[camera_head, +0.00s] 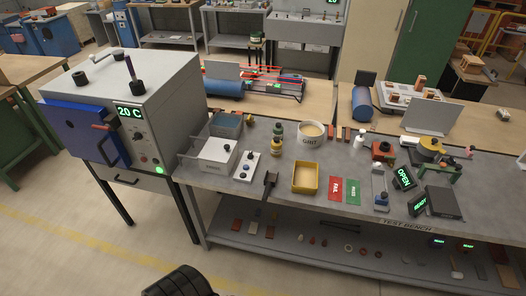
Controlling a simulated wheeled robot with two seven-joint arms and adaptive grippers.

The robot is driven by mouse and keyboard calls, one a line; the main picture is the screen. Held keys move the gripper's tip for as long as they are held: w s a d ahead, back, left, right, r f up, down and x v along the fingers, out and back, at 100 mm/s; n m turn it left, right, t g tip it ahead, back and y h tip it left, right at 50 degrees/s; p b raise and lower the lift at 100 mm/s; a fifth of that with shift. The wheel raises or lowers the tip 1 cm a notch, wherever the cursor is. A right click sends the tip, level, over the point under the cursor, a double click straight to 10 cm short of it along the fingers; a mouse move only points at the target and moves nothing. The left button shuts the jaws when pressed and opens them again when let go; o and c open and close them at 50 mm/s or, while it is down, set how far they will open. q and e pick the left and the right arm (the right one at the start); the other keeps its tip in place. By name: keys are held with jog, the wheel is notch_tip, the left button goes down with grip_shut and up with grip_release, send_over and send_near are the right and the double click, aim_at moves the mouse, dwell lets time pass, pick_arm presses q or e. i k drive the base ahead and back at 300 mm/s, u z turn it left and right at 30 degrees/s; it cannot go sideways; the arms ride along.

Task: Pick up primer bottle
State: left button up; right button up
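Small bottles stand on the grey test bench (230,180). A dark green bottle with a black cap (278,130) stands behind a yellowish bottle with a dark cap (275,146), left of the white GRIT tub. A small white bottle (358,141) stands right of the tub. The labels are too small to read, so I cannot tell which is the primer bottle. A black ribbed part of mine (180,283) shows at the bottom edge, well away from the bench, apparently my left gripper; its fingertips are not clear. My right gripper is not in view.
An oven (160,95) reading 20 C stands left of the bench. The GRIT tub (310,134), yellow tray (305,177), red FAIL card (335,188) and green PASS card (353,191) surround the bottles. A dark-headed tool (270,181) lies near the front edge. Open floor (90,240) lies in front.

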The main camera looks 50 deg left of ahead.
aim_at(275, 150)
jog(key=u, duration=1.75)
